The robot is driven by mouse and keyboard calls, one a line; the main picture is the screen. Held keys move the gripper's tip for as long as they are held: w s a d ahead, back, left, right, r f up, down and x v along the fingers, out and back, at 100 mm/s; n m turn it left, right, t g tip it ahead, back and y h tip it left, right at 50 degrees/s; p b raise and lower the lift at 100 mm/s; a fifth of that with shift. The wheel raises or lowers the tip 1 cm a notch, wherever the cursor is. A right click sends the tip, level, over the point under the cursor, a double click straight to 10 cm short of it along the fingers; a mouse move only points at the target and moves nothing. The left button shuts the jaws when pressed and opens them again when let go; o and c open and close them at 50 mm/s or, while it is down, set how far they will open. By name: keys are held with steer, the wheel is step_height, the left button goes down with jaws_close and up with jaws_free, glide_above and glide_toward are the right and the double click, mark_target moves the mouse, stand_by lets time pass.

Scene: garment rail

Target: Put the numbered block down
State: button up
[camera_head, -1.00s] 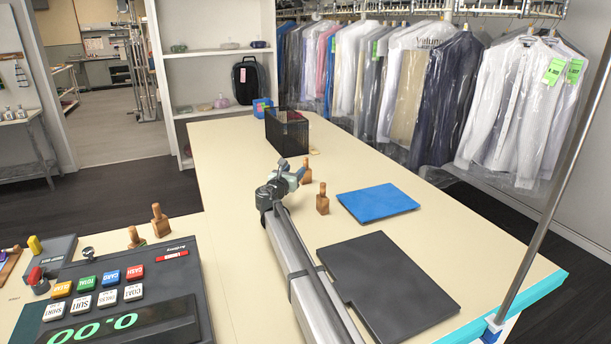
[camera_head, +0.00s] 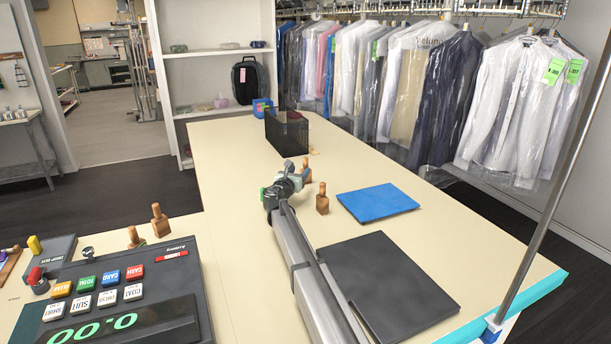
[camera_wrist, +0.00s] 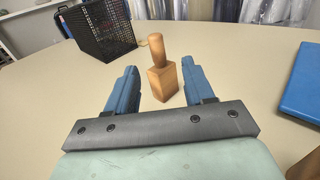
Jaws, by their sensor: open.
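A wooden block with a rounded peg handle (camera_wrist: 164,82) stands upright on the counter in the wrist view. It lies ahead of my gripper (camera_wrist: 159,68), in line with the gap between the two blue fingers. The fingers are apart and hold nothing; I cannot tell whether they touch it. In the head view my gripper (camera_head: 301,173) is low over the counter beside a block (camera_head: 308,175) that it partly hides. A similar block (camera_head: 322,200) stands nearer the camera. No number is readable on any block.
A blue pad (camera_head: 377,203) and a dark grey pad (camera_head: 400,285) lie to the right. A black mesh basket (camera_head: 287,131) stands farther back. Two more blocks (camera_head: 160,221) (camera_head: 135,238) stand behind the cash register (camera_head: 120,290). The counter's middle left is bare.

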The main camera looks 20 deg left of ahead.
mark_target(304, 165)
steer(key=w, duration=0.5)
steer(key=shift+w+a+f, duration=0.1)
steer(key=shift+w+a, duration=0.05)
steer(key=shift+w, duration=1.1)
steer(key=shift+w+a+f, duration=0.1)
steer(key=shift+w, duration=1.15)
steer(key=shift+c, duration=0.3)
jaws_close()
